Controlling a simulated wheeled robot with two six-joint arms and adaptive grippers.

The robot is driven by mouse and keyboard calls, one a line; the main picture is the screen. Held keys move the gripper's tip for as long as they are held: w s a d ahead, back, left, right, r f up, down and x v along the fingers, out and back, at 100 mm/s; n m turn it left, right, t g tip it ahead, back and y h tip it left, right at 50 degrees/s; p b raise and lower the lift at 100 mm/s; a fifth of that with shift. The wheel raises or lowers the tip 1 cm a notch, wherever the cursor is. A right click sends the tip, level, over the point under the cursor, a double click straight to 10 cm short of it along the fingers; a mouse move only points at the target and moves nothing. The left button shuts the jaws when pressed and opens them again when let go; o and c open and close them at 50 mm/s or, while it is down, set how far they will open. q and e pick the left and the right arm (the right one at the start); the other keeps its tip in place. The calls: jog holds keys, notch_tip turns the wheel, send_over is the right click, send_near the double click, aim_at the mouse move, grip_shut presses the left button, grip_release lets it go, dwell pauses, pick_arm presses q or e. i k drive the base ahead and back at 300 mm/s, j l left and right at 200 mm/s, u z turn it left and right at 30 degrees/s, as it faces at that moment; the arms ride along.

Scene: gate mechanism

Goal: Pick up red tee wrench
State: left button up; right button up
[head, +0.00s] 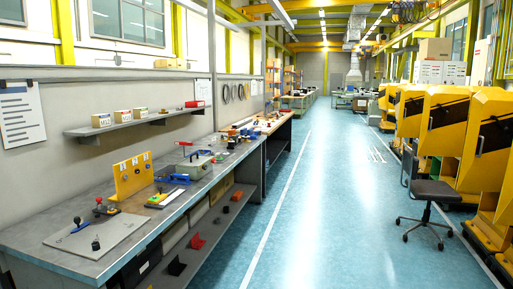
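A small red bar-shaped top (183,143), which looks like the handle of a red tee wrench, shows on the long grey workbench (60,262), by a pale grey-green box (195,165). It is too small to tell its lower part or whether it stands in the box or behind it. Neither of my grippers is in view.
On the bench are a yellow upright panel (132,176), a blue tool (173,179), a grey plate (88,238) and a red-knobbed part (98,202). A shelf (140,122) hangs above. The blue aisle floor (315,190) is clear; a chair (432,195) stands right.

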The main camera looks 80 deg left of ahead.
aim_at(177, 143)
jog(key=u, duration=3.3)
jog(key=i+l+z, duration=0.4)
jog(key=i, duration=0.4)
jog(key=i+z, duration=0.4)
jog(key=i, duration=0.4)
jog(key=i+u, duration=0.1)
jog(key=i, duration=0.5)
jog(key=i+l+u, duration=0.1)
jog(key=i, duration=0.5)
jog(key=i+l+u, duration=0.1)
jog(key=i, duration=0.5)
jog(key=i+l+u, duration=0.1)
jog(key=i, duration=0.5)
jog(key=l, duration=0.1)
